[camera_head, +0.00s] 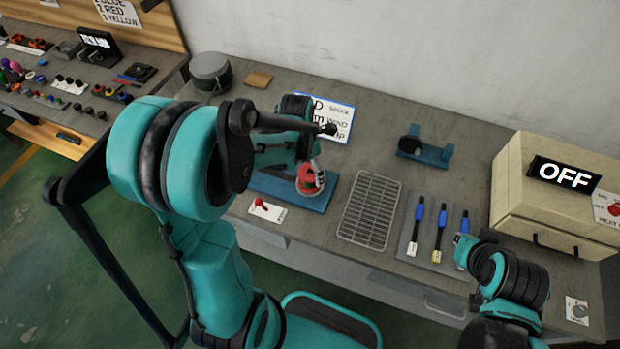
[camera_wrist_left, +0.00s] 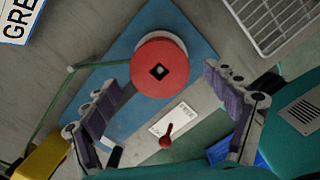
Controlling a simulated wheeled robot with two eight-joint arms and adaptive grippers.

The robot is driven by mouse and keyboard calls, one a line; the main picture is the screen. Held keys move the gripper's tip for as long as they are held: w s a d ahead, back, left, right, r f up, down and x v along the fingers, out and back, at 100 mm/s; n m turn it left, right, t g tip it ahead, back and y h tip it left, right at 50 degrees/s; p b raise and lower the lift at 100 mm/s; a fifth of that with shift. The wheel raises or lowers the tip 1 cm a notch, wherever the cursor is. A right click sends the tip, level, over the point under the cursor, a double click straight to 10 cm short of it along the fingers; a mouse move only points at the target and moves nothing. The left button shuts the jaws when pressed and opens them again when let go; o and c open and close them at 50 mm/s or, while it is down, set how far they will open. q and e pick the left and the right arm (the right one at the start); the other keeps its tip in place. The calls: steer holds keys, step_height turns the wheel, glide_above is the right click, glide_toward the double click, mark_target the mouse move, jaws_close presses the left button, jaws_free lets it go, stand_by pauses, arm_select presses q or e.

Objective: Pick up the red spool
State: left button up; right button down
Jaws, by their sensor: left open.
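The red spool (camera_head: 308,184) sits on a blue base plate (camera_head: 318,202) at the middle of the bench, partly covered by my left gripper in the head view. In the left wrist view the spool (camera_wrist_left: 160,72) shows its round red face with a dark square hole. My left gripper (camera_wrist_left: 160,82) is open, with one finger to each side of the spool and visible gaps between. The fingers do not touch it. My right arm shows at the lower right of the head view, but its gripper cannot be made out.
A wire rack (camera_head: 370,210) lies right of the base plate. Several tools lie on a grey mat (camera_head: 408,243). A beige box (camera_head: 510,185) with an OFF sign stands far right.

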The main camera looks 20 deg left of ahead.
mark_target(310, 173)
arm_select(q)
steer(key=f, duration=0.1)
steer(key=f+b, duration=0.1)
steer(key=f, duration=0.2)
steer(key=shift+w+d+f+b, duration=0.15)
steer(key=shift+w+b, duration=0.2)
steer(key=shift+s, duration=0.1)
steer(key=shift+c, duration=0.4)
steer(key=c, duration=1.2)
